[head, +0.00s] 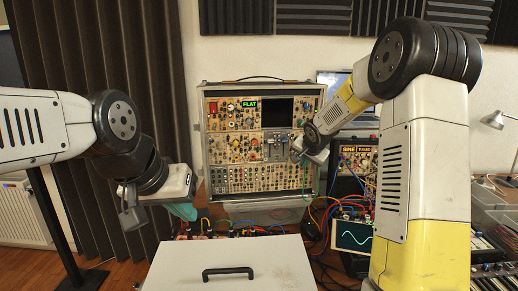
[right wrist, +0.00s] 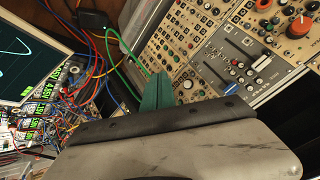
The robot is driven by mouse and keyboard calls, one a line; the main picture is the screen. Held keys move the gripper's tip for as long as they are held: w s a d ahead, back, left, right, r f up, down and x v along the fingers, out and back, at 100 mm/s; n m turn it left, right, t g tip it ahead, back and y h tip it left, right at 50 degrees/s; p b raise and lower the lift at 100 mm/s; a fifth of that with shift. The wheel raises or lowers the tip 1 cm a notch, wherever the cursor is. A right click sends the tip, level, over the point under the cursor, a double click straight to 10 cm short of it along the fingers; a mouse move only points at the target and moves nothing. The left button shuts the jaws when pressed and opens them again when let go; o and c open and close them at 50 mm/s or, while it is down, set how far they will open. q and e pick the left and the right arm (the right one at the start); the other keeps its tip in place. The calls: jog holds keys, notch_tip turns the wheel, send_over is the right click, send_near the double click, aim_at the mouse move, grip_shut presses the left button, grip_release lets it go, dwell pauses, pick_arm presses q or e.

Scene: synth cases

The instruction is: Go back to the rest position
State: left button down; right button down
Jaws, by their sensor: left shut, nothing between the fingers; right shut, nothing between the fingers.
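The synth case (head: 262,178) stands upright against the far wall, its panel full of knobs, sliders and jacks, with a green "FLAT" display (head: 249,104). My right gripper (head: 299,157) is in front of the right part of this panel. In the right wrist view its teal fingers (right wrist: 157,92) are closed together with nothing between them, close to the panel with sliders (right wrist: 243,65). I cannot tell whether they touch it. My left gripper (head: 183,211) is at the left of the case, pointing down, with its teal fingers together and partly hidden.
A white box lid with a black handle (head: 228,273) fills the front middle. Patch cables (head: 318,225) run behind it. An oscilloscope screen (head: 353,236) and a "SINE" module (head: 354,156) stand right of the case. A keyboard (head: 490,268) is at the right edge.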

jog(key=s+r+n+g, duration=0.15)
jog(key=s+r, duration=0.35)
jog(key=s, duration=0.9)
jog(key=s+r+n, duration=0.3)
jog(key=s+r, duration=0.2)
jog(key=s, duration=0.9)
jog(key=s+a+f+n+g+y, duration=0.1)
jog(key=s+f+n, duration=0.1)
jog(key=s, duration=0.9)
jog(key=shift+s+a+n+y, duration=0.2)
jog(key=shift+s+n+y, duration=0.05)
jog(key=shift+n+y, duration=0.2)
jog(key=shift+f, duration=0.1)
